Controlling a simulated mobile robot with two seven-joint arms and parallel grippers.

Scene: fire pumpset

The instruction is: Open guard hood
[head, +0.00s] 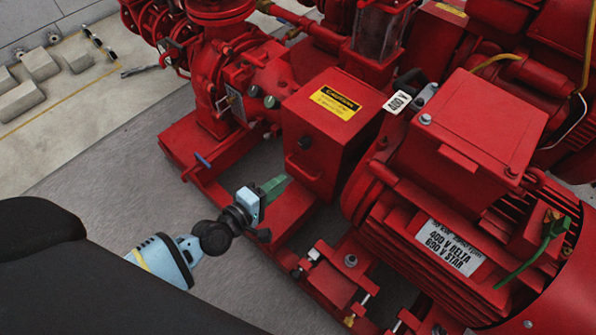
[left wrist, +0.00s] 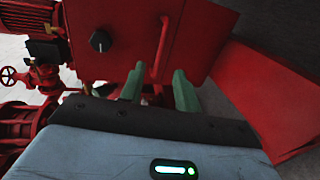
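The guard hood (head: 325,125) is a red box with a yellow caution label, standing closed over the shaft in the middle of the head view. Its front carries a black knob (left wrist: 100,41) and a red bar handle (left wrist: 163,50); the handle also shows at the hood's lower front in the head view (head: 300,168). My left gripper (head: 272,187) is just in front of and below the handle. In the left wrist view its green fingers (left wrist: 158,88) are apart and empty, with the handle ahead between their directions, apparently not touched. My right gripper is not in view.
A red motor (head: 450,250) with a terminal box (head: 470,125) stands right of the hood. The red pump (head: 235,75) and pipework stand left and behind. Red base rails lie under the gripper. Grey floor (head: 120,165) is clear at left; pale blocks (head: 38,64) lie far left.

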